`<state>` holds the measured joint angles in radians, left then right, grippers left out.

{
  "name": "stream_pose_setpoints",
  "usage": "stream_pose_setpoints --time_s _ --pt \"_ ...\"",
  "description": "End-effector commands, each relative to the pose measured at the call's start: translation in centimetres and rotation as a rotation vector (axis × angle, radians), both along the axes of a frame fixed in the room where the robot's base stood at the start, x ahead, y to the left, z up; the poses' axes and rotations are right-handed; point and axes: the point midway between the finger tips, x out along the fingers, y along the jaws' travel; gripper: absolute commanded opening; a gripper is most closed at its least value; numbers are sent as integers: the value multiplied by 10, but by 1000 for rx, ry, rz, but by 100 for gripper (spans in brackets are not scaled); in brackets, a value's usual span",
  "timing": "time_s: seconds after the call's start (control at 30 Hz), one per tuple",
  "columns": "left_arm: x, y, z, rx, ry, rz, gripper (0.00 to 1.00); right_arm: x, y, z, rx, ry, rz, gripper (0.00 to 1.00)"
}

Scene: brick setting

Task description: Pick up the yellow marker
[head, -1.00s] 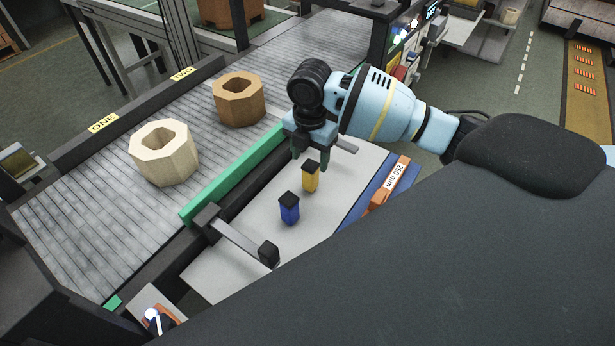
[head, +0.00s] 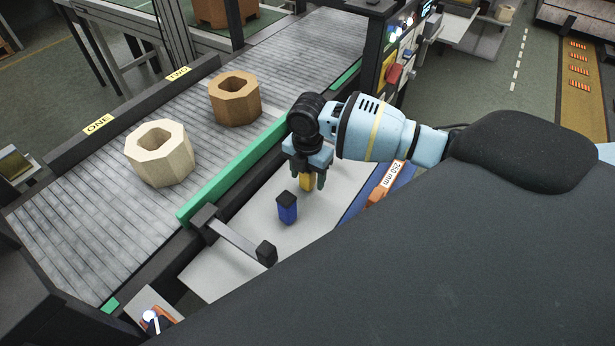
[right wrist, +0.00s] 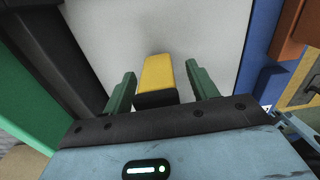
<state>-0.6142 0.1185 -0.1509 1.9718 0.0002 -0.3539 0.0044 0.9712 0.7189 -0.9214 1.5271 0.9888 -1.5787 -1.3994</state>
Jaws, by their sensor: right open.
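The yellow marker (head: 307,184) stands on the pale board beside the conveyor, and its dark top is hidden by my gripper in the head view. In the right wrist view the yellow marker (right wrist: 158,76) sits between the two green fingers, with a gap on each side. My right gripper (head: 307,182) is open and points down over the marker; it also shows in the right wrist view (right wrist: 158,85). My left gripper is not in view.
A blue marker (head: 287,209) with a black cap stands close by on the pale board (head: 250,235). A bar with a black end (head: 266,253) sticks out over the board. A cream block (head: 160,165) and a brown block (head: 235,103) sit on the conveyor.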

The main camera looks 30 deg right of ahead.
Motion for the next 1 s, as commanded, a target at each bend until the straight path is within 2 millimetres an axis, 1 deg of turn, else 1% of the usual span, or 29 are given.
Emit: stream_pose_setpoints --time_s 0.07,0.43,0.67,0.77,0.87,1.0 --pt "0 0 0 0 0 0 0 0 0 0 0 0 0 58" --pt "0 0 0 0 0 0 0 0 0 1 0 -1 0 10" --pt "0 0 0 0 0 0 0 1 0 2 1 -2 0 10" --pt "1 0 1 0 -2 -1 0 1 0 8 1 -4 0 10" --pt "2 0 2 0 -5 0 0 2 0 22 0 -5 0 10" --pt "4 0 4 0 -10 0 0 2 0 50 1 -7 0 10"
